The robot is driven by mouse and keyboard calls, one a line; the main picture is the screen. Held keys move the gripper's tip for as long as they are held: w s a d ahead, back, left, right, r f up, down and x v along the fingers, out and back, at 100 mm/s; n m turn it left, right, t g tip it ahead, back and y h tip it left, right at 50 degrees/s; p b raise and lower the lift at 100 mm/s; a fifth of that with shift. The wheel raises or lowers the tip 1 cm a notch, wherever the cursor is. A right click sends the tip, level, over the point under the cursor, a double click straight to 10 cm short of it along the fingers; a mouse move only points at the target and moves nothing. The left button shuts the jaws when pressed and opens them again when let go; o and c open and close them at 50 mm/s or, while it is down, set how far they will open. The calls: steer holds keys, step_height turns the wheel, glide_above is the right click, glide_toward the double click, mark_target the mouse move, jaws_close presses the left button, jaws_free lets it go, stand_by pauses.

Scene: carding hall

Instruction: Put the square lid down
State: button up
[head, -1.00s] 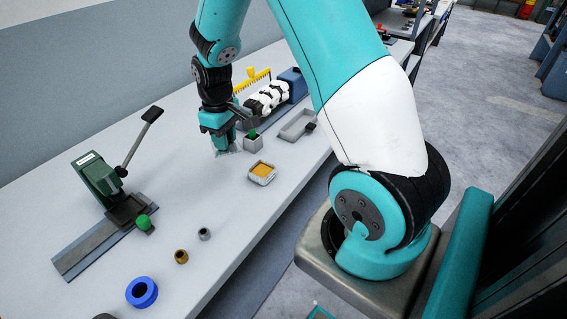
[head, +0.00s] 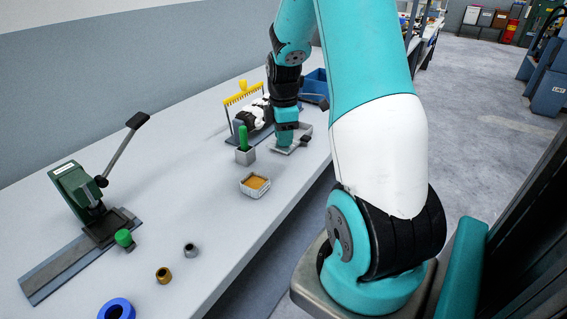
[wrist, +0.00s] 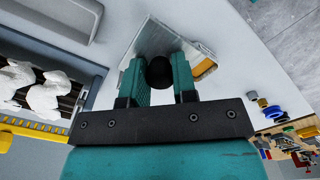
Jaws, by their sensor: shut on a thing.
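My gripper (head: 284,145) is low over the far part of the bench. In the wrist view (wrist: 158,75) its fingers are shut on the round black knob of the square lid (wrist: 145,42). The lid is a thin silvery plate, partly hidden by the fingers. In the head view the gripper overlaps the shallow grey tray (head: 303,130); the wrist view has that tray (wrist: 82,16) up and left of the lid. Whether the lid touches anything cannot be told. A white box with orange contents (head: 255,185) stands nearer; its orange part (wrist: 203,68) shows beside the lid.
A grey block holding a green-handled thing (head: 245,156) stands left of my gripper. Behind are a roller with white fibre (head: 255,117), a yellow comb (head: 243,93) and a blue bin (head: 315,82). A green lever press (head: 75,188) stands at the left.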

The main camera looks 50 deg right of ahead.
mark_target(283, 173)
step_height(283, 173, down, 9)
steer(key=shift+r, duration=0.1)
stand_by(0.3)
steer(key=o, duration=0.9)
